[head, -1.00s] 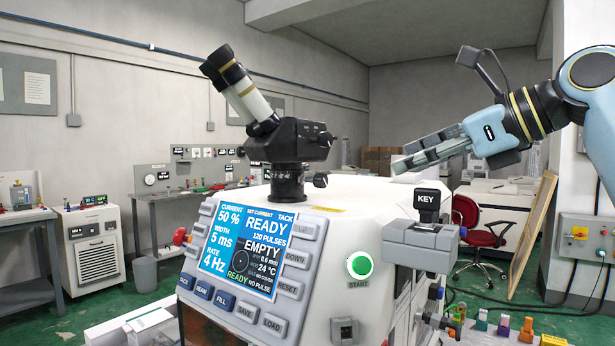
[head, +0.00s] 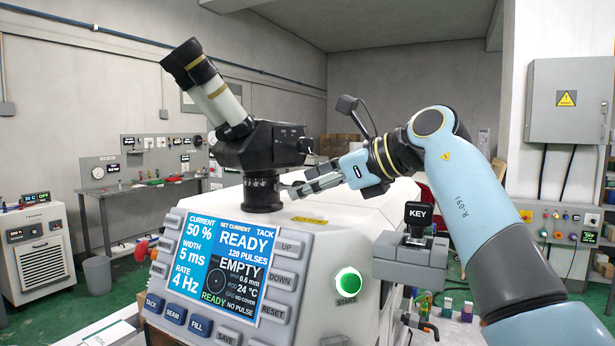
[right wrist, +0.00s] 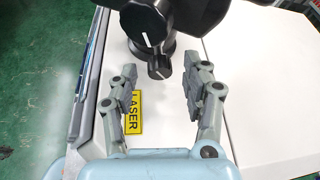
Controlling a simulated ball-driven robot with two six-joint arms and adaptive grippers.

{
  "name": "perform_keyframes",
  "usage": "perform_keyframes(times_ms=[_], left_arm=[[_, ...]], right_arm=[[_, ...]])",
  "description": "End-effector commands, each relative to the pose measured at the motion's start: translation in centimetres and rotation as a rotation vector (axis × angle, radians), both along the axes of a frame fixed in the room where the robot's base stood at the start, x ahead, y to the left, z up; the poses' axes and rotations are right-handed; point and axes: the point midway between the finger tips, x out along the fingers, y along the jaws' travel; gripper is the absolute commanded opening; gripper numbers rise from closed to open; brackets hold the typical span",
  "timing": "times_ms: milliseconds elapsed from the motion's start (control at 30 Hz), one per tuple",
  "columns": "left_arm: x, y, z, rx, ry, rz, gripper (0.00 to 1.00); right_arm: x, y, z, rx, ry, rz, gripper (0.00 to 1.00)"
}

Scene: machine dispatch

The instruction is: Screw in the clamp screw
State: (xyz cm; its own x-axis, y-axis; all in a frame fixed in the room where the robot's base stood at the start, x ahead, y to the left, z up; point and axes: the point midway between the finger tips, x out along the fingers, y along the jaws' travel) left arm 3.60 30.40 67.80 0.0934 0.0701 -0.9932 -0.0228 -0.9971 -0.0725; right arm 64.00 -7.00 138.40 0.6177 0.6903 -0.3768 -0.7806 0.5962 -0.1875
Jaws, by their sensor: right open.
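My right gripper (head: 291,189) is open beside the post (head: 262,192). In the right wrist view its two grey fingers (right wrist: 157,87) stand apart, one to each side of the knob's line, with a gap on both sides. They hold nothing. My left gripper is not in view.
The black microscope (head: 245,148) rises over the white welder housing (head: 345,205). A larger black knob (right wrist: 146,25) hangs close above the clamp screw. A yellow laser label (right wrist: 133,108) lies below my fingers. The key switch (head: 416,218) stands under my right arm.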

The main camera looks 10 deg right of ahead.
Motion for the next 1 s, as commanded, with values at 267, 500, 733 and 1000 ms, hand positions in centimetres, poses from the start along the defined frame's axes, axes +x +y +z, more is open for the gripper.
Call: perform_keyframes(times_ms=[267,500,733,1000], left_arm=[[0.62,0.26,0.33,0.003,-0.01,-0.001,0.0],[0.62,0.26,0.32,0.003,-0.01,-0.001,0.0],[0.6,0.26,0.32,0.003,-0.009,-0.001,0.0],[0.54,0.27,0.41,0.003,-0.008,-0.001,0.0]], right_arm=[[0.49,0.62,-0.35,-0.001,-0.001,0.0,0.48],[0.48,0.59,-0.34,-0.001,-0.001,0.0,0.31],[0.47,0.58,-0.32,0.0,-0.001,0.001,0.01],[0.5,0.55,-0.29,0.009,0.014,0.001,0.0]])
